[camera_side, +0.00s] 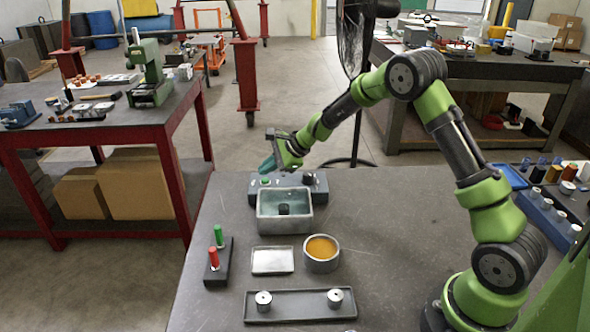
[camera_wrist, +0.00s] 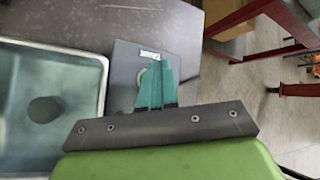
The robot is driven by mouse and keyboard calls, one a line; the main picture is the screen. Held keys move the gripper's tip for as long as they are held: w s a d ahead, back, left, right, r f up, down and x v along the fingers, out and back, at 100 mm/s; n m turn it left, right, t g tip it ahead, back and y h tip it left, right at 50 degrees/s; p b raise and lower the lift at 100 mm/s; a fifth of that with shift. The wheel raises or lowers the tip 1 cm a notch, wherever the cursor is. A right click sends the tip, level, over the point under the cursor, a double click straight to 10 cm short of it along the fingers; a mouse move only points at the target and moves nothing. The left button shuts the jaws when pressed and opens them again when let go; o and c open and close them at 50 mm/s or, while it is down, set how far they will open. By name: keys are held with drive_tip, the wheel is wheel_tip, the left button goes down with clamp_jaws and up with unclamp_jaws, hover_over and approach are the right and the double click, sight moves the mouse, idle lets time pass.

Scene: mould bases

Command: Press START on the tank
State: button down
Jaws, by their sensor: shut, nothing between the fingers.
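The grey metal tank (camera_side: 266,224) stands on the bench with bluish liquid and a dark round piece inside; it also shows at the left of the wrist view (camera_wrist: 103,88). The dark control box (camera_side: 318,191) sits at its back edge, with a green button (camera_side: 265,181) at the left and a dark knob (camera_side: 308,179) at the right. My gripper (camera_side: 267,166) is shut and empty, its teal fingers just above the green button. In the wrist view the fingers (camera_wrist: 155,82) partly cover a round pale-rimmed part beside a white label (camera_wrist: 150,55). Contact is not visible.
In front of the tank are a small silver tray (camera_side: 272,261), a round pot of orange liquid (camera_side: 321,251) and a long tray (camera_side: 300,312) with two metal cylinders. A dark block (camera_side: 217,272) with red and green pegs stands left. A blue rack (camera_side: 548,215) is right.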

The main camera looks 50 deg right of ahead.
sight(268, 180)
drive_tip(key=shift+f, duration=0.1)
idle(0.3)
drive_tip(key=shift+f, duration=0.35)
drive_tip(key=shift+f, duration=0.3)
idle(0.5)
drive_tip(key=shift+r, duration=0.75)
drive_tip(key=shift+r, duration=2.5)
